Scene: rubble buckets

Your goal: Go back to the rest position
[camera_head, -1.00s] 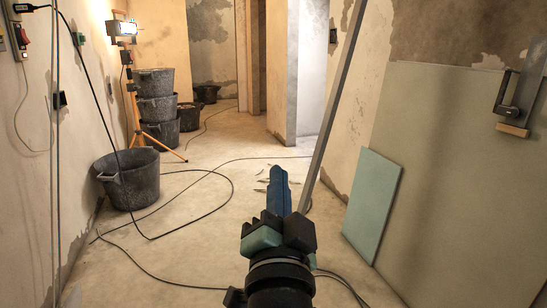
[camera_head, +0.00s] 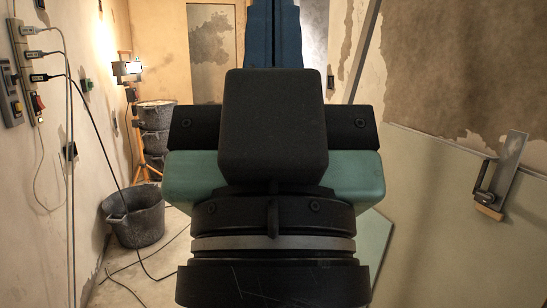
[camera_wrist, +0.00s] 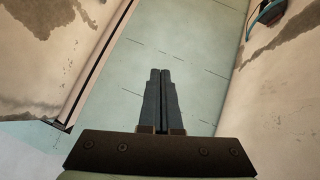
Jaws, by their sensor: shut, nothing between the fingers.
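My gripper (camera_head: 272,30) fills the middle of the head view, close to the camera. Its two blue fingers point up and away and run out of the top of the picture. In the wrist view the fingers (camera_wrist: 160,75) lie side by side, shut, with nothing between them. The wrist and black gripper body hide much of the corridor floor and the doorway behind. The wrist view looks past the fingers at a pale green surface with dashes on it.
A black bucket (camera_head: 135,217) stands on the floor at the left. Stacked buckets (camera_head: 156,142) and a lit work lamp (camera_head: 127,68) stand behind it. Cables hang on the left wall. A large board (camera_head: 450,190) is at the right, with a metal tool (camera_head: 500,175) on it.

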